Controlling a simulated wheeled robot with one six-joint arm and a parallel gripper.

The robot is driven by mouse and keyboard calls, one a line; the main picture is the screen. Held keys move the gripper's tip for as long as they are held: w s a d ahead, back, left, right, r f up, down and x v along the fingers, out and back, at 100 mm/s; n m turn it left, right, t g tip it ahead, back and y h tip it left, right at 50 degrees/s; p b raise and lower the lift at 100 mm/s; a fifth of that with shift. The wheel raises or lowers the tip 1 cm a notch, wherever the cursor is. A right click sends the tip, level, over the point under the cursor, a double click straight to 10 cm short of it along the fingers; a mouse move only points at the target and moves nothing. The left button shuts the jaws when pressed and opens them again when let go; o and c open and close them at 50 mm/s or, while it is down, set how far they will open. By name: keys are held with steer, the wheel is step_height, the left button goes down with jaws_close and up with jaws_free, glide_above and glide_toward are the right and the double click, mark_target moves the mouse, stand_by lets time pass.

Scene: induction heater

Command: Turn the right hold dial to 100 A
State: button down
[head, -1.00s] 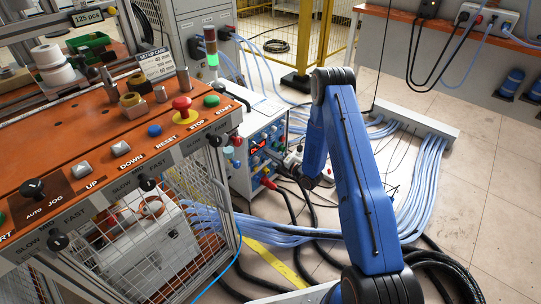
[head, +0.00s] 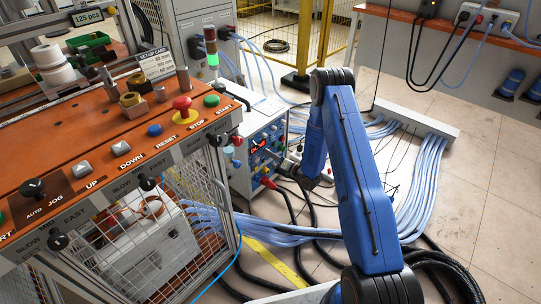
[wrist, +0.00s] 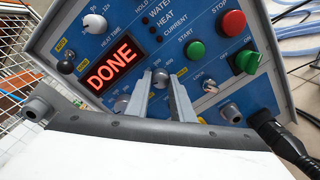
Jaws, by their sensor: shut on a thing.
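The heater box (head: 255,153) stands on the floor beside the orange bench, its blue panel facing my arm. In the wrist view, the panel (wrist: 62,48) fills the upper part, with a red display (wrist: 112,67) reading DONE. My gripper (wrist: 161,77) reaches to the panel with its fingers shut on a small dial (wrist: 160,77) between the tips. The fingers partly cover the dial, so its pointer and scale cannot be read. Another dial (wrist: 121,104) is just left of the fingers. The heat time dial (wrist: 95,22) is at the upper left. In the head view, my gripper (head: 306,182) is small and dark.
A green start button (wrist: 195,50) and a red stop button (wrist: 233,23) are right of the fingers. A black cable plug (wrist: 262,122) sticks out at the lower right. Blue hoses (head: 420,190) and black cables lie on the floor around my arm.

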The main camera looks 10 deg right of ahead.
steer(key=shift+f, duration=0.1)
steer(key=c, duration=1.5)
jaws_free()
steer(key=shift+c, duration=0.2)
steer(key=v, duration=1.7)
steer(key=shift+s, duration=0.25)
steer(key=shift+d, duration=0.1)
